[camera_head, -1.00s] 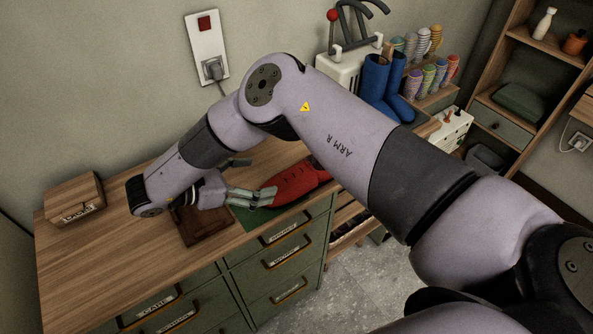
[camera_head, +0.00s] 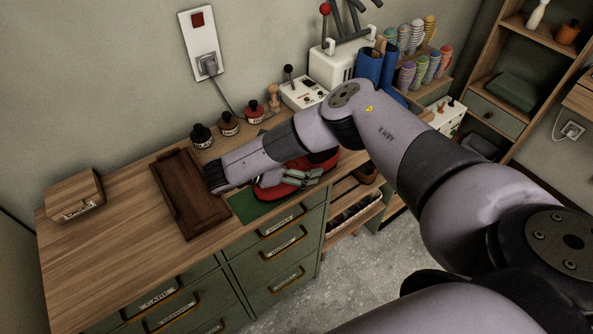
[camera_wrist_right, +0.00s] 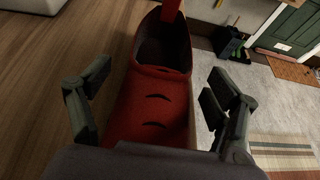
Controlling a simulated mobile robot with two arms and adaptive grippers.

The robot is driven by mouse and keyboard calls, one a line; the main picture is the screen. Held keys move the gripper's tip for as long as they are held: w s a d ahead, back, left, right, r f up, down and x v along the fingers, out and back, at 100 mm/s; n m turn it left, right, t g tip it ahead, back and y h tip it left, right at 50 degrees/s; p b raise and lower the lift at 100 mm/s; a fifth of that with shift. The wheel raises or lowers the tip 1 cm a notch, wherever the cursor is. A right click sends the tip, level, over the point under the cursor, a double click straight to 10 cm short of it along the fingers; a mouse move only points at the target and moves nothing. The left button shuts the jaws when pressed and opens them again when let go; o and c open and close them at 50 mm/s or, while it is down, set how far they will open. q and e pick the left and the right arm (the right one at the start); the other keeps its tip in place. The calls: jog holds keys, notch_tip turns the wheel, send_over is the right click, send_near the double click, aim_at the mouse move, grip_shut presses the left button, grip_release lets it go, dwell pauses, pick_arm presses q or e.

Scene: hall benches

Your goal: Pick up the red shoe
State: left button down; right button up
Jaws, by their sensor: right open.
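The red shoe (camera_head: 279,190) lies on the green mat (camera_head: 243,206) at the right end of the wooden counter. My right arm hides much of it in the head view. My right gripper (camera_head: 297,178) is open, low over the shoe. In the right wrist view the shoe (camera_wrist_right: 155,100) lies between the two spread fingers of the gripper (camera_wrist_right: 156,98), with its dark opening toward the top. A gap shows on both sides; I cannot tell contact. My left gripper is not in view.
A dark wooden tray (camera_head: 183,190) lies left of the mat, and a wooden box (camera_head: 74,196) stands further left. Small bottles (camera_head: 202,136) and a white device (camera_head: 303,92) stand at the back. Blue boots (camera_head: 369,66) stand beyond my arm. The counter's front left is bare.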

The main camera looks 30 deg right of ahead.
jog(key=shift+d+f, duration=0.1)
jog(key=shift+d, duration=0.15)
jog(key=shift+a, duration=0.1)
jog(key=shift+c, duration=0.5)
jog(key=c, duration=1.5)
